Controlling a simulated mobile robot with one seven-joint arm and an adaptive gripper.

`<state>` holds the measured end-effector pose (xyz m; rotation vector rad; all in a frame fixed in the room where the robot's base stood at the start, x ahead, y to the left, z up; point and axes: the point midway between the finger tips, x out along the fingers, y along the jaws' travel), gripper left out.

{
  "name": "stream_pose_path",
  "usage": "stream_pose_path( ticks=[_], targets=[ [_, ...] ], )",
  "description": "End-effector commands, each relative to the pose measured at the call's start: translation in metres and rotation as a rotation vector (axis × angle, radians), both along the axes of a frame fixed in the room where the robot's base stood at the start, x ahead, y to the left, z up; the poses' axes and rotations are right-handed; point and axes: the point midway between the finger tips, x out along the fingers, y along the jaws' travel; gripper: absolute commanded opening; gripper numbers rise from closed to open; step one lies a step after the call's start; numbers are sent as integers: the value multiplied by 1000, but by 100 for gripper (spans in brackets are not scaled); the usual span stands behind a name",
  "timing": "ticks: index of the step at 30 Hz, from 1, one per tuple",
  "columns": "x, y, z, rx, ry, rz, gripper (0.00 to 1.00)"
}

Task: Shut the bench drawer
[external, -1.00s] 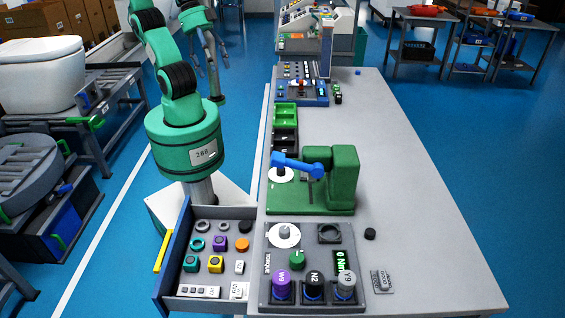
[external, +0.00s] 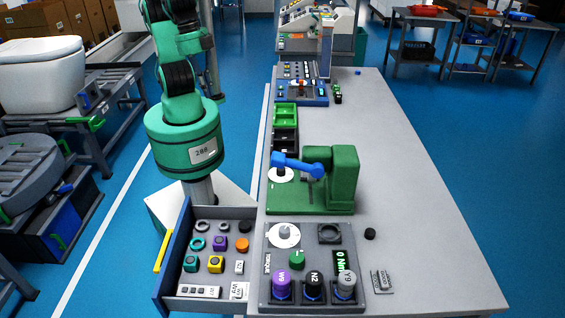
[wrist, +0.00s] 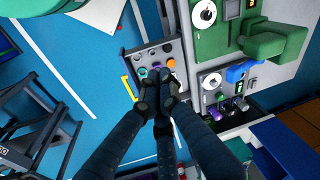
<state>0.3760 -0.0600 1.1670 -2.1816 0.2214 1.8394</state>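The bench drawer (external: 208,277) stands pulled out to the left from the near end of the bench (external: 420,205). Its dark blue front panel (external: 174,258) carries a yellow handle (external: 161,250). In the wrist view the drawer (wrist: 127,60) lies below my gripper, with the handle (wrist: 126,88) left of the fingertips. My gripper (wrist: 157,92) is empty, its dark fingertips drawn together. It hides part of the drawer there. In the external view it is largely hidden beside my arm, high up and well behind the drawer.
The drawer holds rings, coloured cubes and an orange knob (external: 242,245). On the bench are a torque panel (external: 273,262) and a green fixture with a blue lever (external: 343,180). Blue floor (external: 110,262) is free left of the drawer. A toilet stand (external: 95,140) stands further left.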

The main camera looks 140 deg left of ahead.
Motion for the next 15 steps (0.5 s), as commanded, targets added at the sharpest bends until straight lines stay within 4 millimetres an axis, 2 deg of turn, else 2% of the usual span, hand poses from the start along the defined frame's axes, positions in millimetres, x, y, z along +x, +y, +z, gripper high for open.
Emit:
stream_pose_path(
  ticks=[15],
  targets=[
    [25,-75,-64,223,257,-282,0]
  ],
)
